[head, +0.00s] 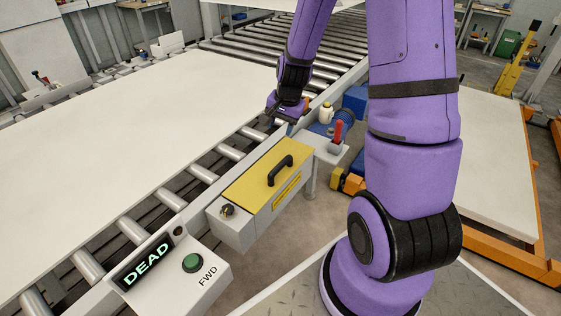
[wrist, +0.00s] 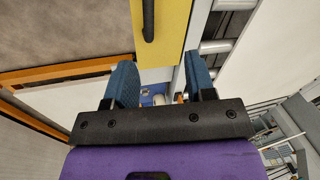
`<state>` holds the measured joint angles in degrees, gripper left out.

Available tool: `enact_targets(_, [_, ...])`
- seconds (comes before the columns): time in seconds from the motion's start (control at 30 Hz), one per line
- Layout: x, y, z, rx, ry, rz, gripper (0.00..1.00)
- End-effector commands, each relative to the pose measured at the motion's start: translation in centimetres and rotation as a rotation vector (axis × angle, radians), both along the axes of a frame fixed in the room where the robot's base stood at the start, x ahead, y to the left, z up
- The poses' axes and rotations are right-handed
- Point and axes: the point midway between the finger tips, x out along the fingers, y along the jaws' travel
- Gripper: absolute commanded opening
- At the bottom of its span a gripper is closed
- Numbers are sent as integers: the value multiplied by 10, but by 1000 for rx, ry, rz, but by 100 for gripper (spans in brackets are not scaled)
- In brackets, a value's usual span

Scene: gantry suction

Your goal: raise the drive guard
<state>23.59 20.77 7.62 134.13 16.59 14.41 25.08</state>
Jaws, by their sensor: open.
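The drive guard (head: 250,178) is a yellow lid with a black bar handle (head: 281,171). It lies flat, down on a grey box (head: 232,232) beside the roller conveyor. In the wrist view the yellow guard (wrist: 172,45) and part of its handle (wrist: 148,20) show at the top, beyond the fingers. My gripper (head: 281,121) is past the far end of the guard, near the conveyor rail, apart from the handle. In the wrist view its blue fingers (wrist: 160,82) are spread with nothing held between them.
A red lever (head: 338,132) stands on a grey bracket past the guard. A small knob (head: 227,210) is on the box's near end. A console reads DEAD (head: 146,264) beside a green FWD button (head: 193,263). A large white sheet (head: 110,130) covers the rollers at left.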

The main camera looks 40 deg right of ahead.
Motion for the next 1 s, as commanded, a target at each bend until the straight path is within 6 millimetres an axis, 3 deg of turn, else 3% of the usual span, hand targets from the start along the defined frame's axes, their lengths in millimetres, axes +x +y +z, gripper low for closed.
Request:
enact_targets(0.1, [3, -13, -38, 27, 28, -90, 50])
enact_targets(0.23, [3, -22, -66, 45, 44, -162, 50])
enact_targets(0.67, [6, -27, -103, 55, 56, -211, 50])
enact_targets(1.0, [15, -23, -151, 56, 56, -210, 50])
